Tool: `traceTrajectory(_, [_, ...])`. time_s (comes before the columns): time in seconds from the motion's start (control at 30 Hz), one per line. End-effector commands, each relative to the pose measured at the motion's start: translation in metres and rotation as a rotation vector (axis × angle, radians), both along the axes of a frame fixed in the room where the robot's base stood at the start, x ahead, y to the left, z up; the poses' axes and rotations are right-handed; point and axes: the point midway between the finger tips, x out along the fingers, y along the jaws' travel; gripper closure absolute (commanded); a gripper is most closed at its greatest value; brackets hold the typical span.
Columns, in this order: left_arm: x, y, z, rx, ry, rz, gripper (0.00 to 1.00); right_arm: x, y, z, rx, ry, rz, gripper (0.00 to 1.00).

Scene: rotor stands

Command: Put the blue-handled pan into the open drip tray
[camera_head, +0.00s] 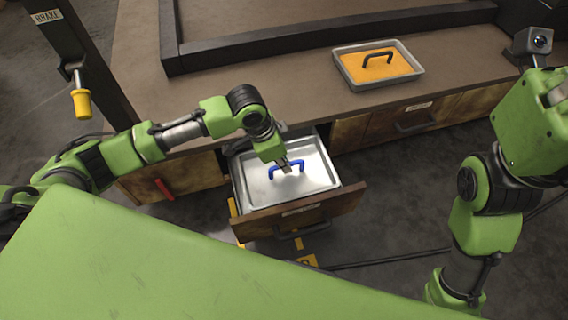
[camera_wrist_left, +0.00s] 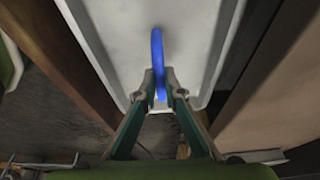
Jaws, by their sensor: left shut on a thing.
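The blue-handled pan (camera_head: 314,184) is a shallow silver rectangle with a blue arched handle (camera_head: 273,172). It lies within the outline of the open drip tray, a pulled-out drawer with a brown front (camera_head: 331,208); I cannot tell whether it rests on the bottom or hangs just above it. My left gripper (camera_head: 287,167) comes from above and is shut on the blue handle. In the left wrist view, the fingers (camera_wrist_left: 160,94) close on the handle (camera_wrist_left: 157,48), with the pale pan (camera_wrist_left: 110,35) behind. My right arm shows at the right, but its gripper does not.
An orange-filled pan (camera_head: 347,65) with a black handle stands on the brown counter (camera_head: 250,95). A closed drawer with a black handle (camera_head: 415,126) is right of the open one. A yellow-gripped brake lever (camera_head: 81,103) hangs at the left. A red handle (camera_head: 164,189) is below.

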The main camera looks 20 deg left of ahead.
Motion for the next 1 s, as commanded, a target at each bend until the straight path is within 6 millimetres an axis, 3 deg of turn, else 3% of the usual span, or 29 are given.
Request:
traceTrajectory(0.13, [0.001, 0.0, -0.016, 0.0, -0.002, 0.001, 1.0, -0.013, 0.001, 0.002, -0.003, -0.057, -0.003, 0.71])
traceTrajectory(1.0, [0.001, 0.0, -0.072, -0.001, 0.0, 0.001, 1.0, -0.012, 0.002, 0.006, -0.007, -0.053, -0.004, 0.71])
